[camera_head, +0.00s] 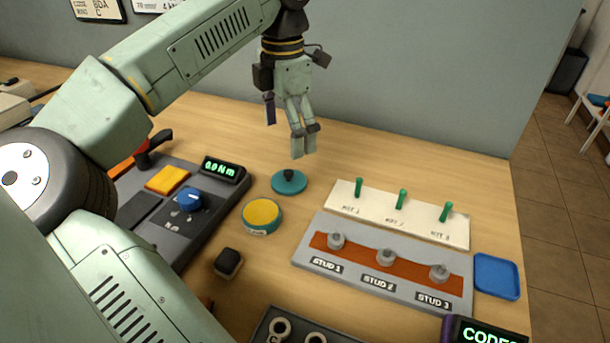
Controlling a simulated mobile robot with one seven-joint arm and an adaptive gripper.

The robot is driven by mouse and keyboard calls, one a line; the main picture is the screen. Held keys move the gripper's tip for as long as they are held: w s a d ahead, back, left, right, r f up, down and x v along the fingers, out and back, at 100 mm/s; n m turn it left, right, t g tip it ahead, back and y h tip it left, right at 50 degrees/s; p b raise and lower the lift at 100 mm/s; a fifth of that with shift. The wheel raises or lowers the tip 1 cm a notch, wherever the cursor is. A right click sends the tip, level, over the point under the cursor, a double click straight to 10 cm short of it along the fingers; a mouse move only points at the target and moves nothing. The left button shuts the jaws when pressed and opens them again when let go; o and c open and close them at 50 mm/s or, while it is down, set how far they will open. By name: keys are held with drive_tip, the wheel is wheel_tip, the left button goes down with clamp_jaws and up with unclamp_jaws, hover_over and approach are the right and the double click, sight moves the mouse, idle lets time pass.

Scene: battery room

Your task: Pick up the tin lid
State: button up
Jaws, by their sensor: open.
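The tin lid (289,183) is a flat teal disc with a small black knob on top. It lies on the wooden table in the head view, apart from the tin. The open tin (262,217), a short teal can with a yellow top surface, stands just in front of it and slightly left. My gripper (304,152) points down with its fingers apart by a narrow gap. It shows just above and right of the lid in the picture, not touching it, and holds nothing. Its exact height over the table is hard to tell.
A torque console (203,221) with a blue knob stands left. A white board (345,197) with green pegs and a grey stud plate (322,277) lie right, beside a blue tray (497,277). A black block (228,263) sits in front. The table behind the lid is clear.

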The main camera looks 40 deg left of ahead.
hover_over(286, 173)
wheel_tip(286, 173, down, 4)
drive_tip(key=shift+w+f, duration=0.15)
drive_tip(key=shift+f, duration=0.05)
drive_tip(key=shift+f+p, duration=1.15)
drive_tip(key=shift+f, duration=1.5)
drive_tip(key=shift+c, duration=0.6)
drive_tip(key=c, duration=0.9)
drive_tip(key=shift+s+r, duration=0.1)
drive_tip(key=shift+s, duration=0.1)
